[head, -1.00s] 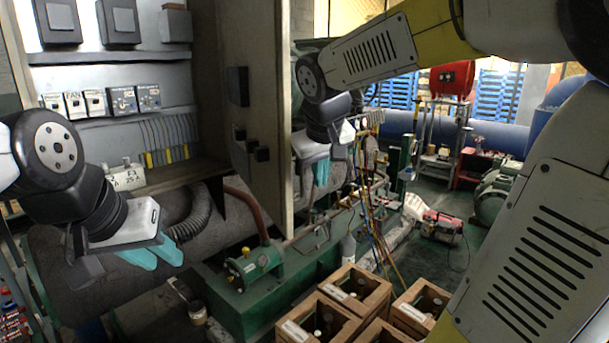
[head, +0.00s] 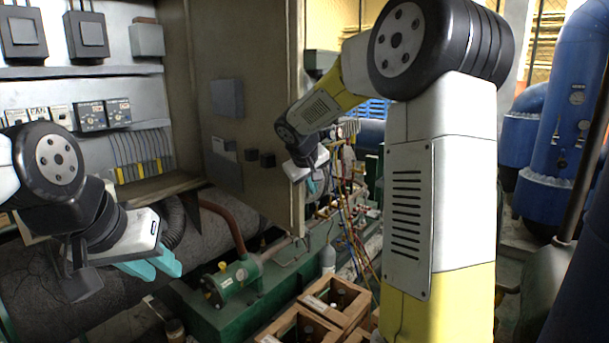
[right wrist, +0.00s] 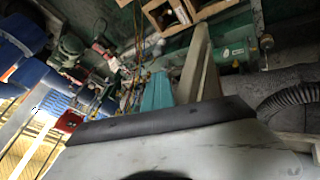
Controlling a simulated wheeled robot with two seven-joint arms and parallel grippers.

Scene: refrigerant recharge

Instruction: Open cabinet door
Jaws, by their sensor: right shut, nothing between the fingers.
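The cabinet door (head: 262,85) stands open in the head view, its inner face and free edge showing. It is hinged beside the open cabinet (head: 120,45) at left. My right gripper (head: 312,185) is shut and empty, on the far side of the door close to its free edge. In the right wrist view the teal fingertips (right wrist: 158,92) are together beside a beige upright edge (right wrist: 203,65), probably the door's; contact cannot be told. My left gripper (head: 155,268) hangs at lower left below the cabinet, apart from the door; its teal fingers look spread and empty.
Wooden crates (head: 335,297) with bottles stand on the floor below the door. A green pump (head: 230,282) and a dark cylinder (head: 75,240) lie under the cabinet. Coloured hoses (head: 352,215) hang behind the door. Blue pipes (head: 565,120) stand at right.

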